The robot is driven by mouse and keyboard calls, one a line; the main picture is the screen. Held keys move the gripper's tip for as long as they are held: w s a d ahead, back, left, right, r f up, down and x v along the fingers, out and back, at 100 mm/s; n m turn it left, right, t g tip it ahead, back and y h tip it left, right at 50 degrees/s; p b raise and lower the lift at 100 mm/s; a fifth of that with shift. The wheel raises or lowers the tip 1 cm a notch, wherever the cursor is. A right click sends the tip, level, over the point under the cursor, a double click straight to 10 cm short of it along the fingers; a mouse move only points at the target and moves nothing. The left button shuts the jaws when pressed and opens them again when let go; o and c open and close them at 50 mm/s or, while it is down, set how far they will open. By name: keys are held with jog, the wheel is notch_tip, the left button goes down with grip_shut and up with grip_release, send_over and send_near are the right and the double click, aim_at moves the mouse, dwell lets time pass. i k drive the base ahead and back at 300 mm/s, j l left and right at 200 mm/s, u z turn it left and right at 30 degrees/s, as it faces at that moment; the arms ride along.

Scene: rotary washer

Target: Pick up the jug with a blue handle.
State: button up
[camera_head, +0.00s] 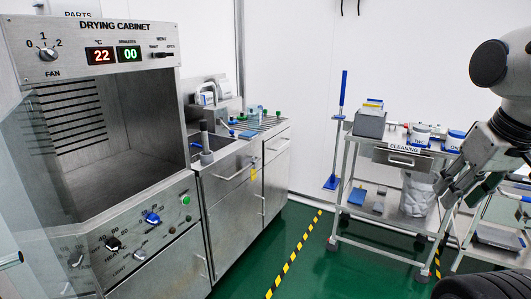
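I cannot make out a jug with a blue handle for certain. White tubs with blue labels or parts stand on the cleaning cart: one tub (420,134) and, to its right, another tub (455,139). Small blue items (247,134) lie by the sink, too small to identify. My gripper (456,196) is at the right, in front of the cart's right end in the picture. Its fingers point down and left, look spread apart, and hold nothing that I can see.
A drying cabinet (150,188) stands open at the left. A steel sink counter (232,184) runs behind it. The cleaning cart (398,163) has a grey bin (370,125) on top. A blue squeegee (337,140) leans on the wall. Green floor (350,265) is clear in the middle.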

aim_at(254, 112)
jog(key=i+l, duration=0.15)
jog(key=i, duration=0.75)
jog(key=i+l+z, duration=0.1)
jog(key=i, duration=0.8)
jog(key=i+l+u, duration=0.15)
jog(key=i+u, duration=0.25)
jog(key=i+l+u, duration=0.3)
jog(key=i+u, duration=0.15)
jog(key=i+l+u, duration=0.7)
jog(key=l+u, duration=0.15)
jog(key=l, duration=0.2)
